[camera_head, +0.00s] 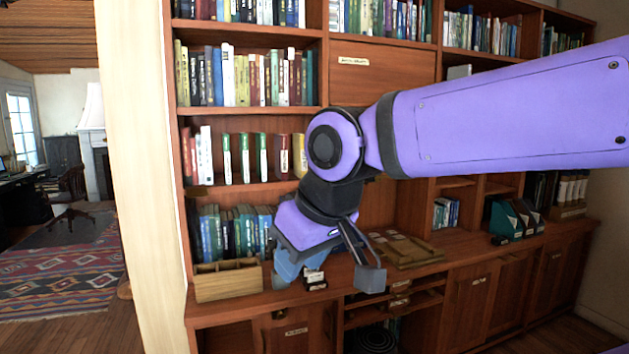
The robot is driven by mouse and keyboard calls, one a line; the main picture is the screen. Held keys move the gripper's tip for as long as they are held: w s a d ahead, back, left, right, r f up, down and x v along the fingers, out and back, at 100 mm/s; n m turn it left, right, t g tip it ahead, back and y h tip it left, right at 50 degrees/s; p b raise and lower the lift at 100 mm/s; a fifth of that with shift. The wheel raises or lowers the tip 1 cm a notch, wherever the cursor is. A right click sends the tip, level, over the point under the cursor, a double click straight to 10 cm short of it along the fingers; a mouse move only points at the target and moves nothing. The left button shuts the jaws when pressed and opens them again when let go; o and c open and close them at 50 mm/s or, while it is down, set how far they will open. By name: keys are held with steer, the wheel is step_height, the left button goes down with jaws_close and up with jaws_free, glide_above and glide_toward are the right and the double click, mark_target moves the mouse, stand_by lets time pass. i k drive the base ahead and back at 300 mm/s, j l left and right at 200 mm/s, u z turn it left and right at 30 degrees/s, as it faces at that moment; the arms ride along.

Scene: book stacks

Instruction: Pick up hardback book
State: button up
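My gripper (330,277) hangs over the counter in front of the bookcase. One grey fingertip is spread well out to the right of the palm; the other finger is hidden or hard to make out. A blue object (287,268) shows just below the palm, partly covered by it; it may be a book, and I cannot tell whether the gripper touches it. Rows of upright books stand on the shelves, including dark and pale ones (228,76) and blue and green ones (237,232). I cannot tell which one is the hardback book.
A wooden divided box (228,282) stands on the counter (437,262) at the left. A flat wooden tray (408,250) lies right of my gripper. Teal file holders (508,218) stand further right. A pale post (146,180) borders the bookcase.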

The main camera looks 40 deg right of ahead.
mark_target(280, 149)
steer(key=z, duration=0.95)
steer(key=i+j, duration=0.5)
steer(key=i+j+z, duration=0.1)
steer(key=i+j, duration=0.35)
steer(key=j, duration=0.2)
steer(key=i+j, duration=0.45)
steer(key=j, duration=0.15)
steer(key=i+j, duration=0.45)
steer(key=j, duration=0.15)
steer(key=i+l+z, duration=0.05)
